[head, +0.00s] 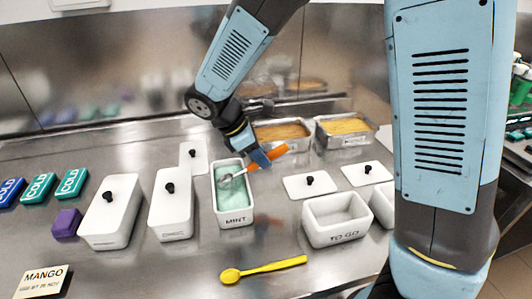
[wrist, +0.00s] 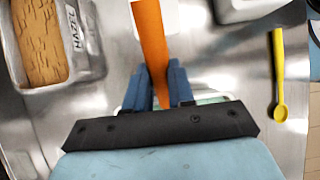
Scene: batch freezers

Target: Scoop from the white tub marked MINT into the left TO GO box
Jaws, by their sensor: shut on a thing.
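The white tub marked MINT (head: 235,221) stands open on the steel counter with pale green mint in it. My gripper (head: 260,158) is above the tub's right rim, shut on the orange handle of a scoop (head: 268,156). The scoop's metal end is at the mint's surface; I cannot tell how deep it sits. In the wrist view the orange handle (wrist: 148,45) runs between my gripper's blue fingers (wrist: 157,88). The left TO GO box (head: 337,233) is white, open and looks empty, right of the tub. A second white box is partly hidden behind my arm.
A yellow scoop (head: 262,269) lies in front. Two lidded white tubs (head: 112,215) (head: 171,208) stand left of MINT. Loose white lids (head: 310,188) (head: 366,174) lie behind the boxes. Metal pans (head: 345,138) stand at the back. A purple block (head: 66,223) and COLD packs (head: 38,188) are left.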

